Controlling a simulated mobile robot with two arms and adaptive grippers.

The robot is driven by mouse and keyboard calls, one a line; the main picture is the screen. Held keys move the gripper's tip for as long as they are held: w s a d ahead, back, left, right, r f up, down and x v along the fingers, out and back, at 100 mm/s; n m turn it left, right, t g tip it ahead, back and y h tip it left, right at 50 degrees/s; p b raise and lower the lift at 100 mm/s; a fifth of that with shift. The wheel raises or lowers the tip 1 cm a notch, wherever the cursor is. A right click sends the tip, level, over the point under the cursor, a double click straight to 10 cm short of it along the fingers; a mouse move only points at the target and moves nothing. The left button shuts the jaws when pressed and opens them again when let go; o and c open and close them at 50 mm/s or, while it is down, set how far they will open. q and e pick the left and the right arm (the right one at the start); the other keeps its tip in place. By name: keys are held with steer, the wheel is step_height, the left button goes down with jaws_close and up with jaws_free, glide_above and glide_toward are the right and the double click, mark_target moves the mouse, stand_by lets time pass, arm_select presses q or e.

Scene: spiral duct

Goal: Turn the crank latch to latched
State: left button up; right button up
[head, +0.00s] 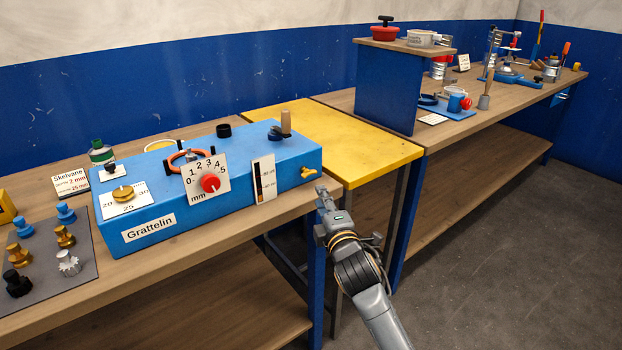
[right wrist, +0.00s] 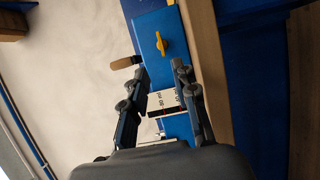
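A blue box (head: 225,185) labelled Grattelin stands on the near wooden bench. A small yellow wing-shaped handle (head: 309,172) sits on its right end face; it also shows in the right wrist view (right wrist: 162,44), beyond my fingertips. A wooden peg handle (head: 286,122) stands upright on a dark blue round base at the box's top right corner, and it shows left of my fingers in the right wrist view (right wrist: 125,62). I cannot tell which of these is the crank latch. My right gripper (head: 322,196) is open and empty, just off the bench's right edge, apart from both handles. My left gripper is not in view.
The box carries a red dial knob (head: 210,183), a brass knob (head: 123,192) and an orange ring (head: 184,158). A grey mat (head: 85,255) with several knobs lies at left. A yellow table (head: 350,135) adjoins the bench. The floor at right is clear.

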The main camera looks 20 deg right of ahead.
mark_target(309, 173)
steer(key=w, duration=1.1)
steer(key=shift+d+f, duration=0.1)
steer(key=shift+d, duration=0.2)
jaws_close()
